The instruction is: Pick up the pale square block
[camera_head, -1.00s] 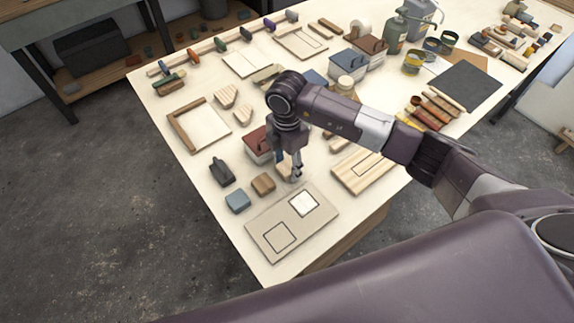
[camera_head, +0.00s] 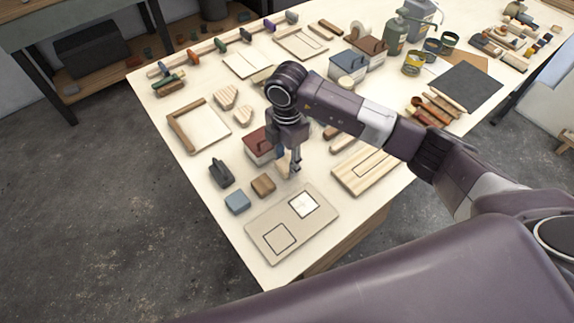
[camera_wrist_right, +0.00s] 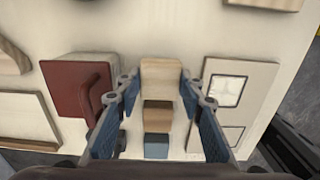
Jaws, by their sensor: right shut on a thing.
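The pale square block (camera_wrist_right: 162,76) is between the fingertips of my right gripper (camera_wrist_right: 160,84) in the right wrist view. The gripper is shut on it. In the head view, the right gripper (camera_head: 294,168) points down near the table's front edge, and a small part of the pale block (camera_head: 283,167) shows beside its fingers. The camera angle does not make clear how far the block is above the table. My left gripper is not in view.
A brown block (camera_head: 263,185) and a blue-grey block (camera_head: 237,201) stand close by. A board with a white square and an outlined square (camera_head: 262,222) lies in front. A red-lidded box (camera_head: 258,147) is behind left, a striped wooden board (camera_head: 362,176) right.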

